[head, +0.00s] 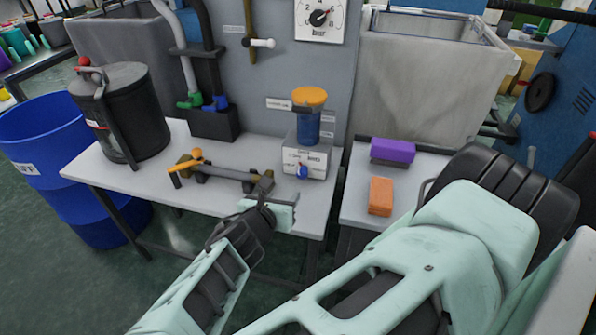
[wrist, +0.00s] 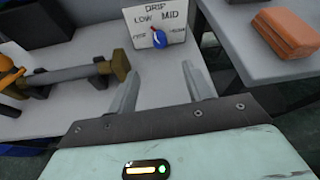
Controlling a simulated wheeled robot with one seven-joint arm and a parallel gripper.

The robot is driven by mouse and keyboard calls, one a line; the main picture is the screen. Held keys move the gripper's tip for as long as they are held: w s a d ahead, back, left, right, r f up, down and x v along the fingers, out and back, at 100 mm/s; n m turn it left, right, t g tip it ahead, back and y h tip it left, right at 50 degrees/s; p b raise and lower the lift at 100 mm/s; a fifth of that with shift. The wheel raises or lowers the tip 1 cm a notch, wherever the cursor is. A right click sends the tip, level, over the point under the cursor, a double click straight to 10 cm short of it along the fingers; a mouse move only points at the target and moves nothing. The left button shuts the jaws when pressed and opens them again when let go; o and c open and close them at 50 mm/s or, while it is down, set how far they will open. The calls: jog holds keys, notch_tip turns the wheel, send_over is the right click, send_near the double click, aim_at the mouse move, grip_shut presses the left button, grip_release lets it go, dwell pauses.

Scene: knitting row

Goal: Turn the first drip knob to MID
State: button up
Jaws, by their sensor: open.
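The drip knob (wrist: 159,39) is blue with a red tip. It sits on the pale front plate (wrist: 171,21) of a small box, marked DRIP, LOW and MID, with smaller words at the sides. Its red tip points up and slightly left, nearer LOW than MID. In the head view the knob (head: 302,171) is on the box (head: 305,156) below a blue jar with an orange lid. My gripper (wrist: 163,88) is open and empty, in front of the knob and apart from it. In the head view the fingertips are hard to make out.
A grey pipe with a yellow-orange handle (head: 195,160) lies left of the box. Orange (head: 380,196) and purple (head: 393,151) blocks sit on the right-hand table. A dark canister (head: 124,110) stands at the left. The bench top before the box is clear.

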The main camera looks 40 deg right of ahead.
aim_at(301, 175)
jog(key=x, duration=1.4)
jog(key=shift+w+d+f, duration=0.1)
jog(key=shift+d, duration=0.05)
jog(key=shift+c, duration=0.3)
jog(key=c, duration=0.9)
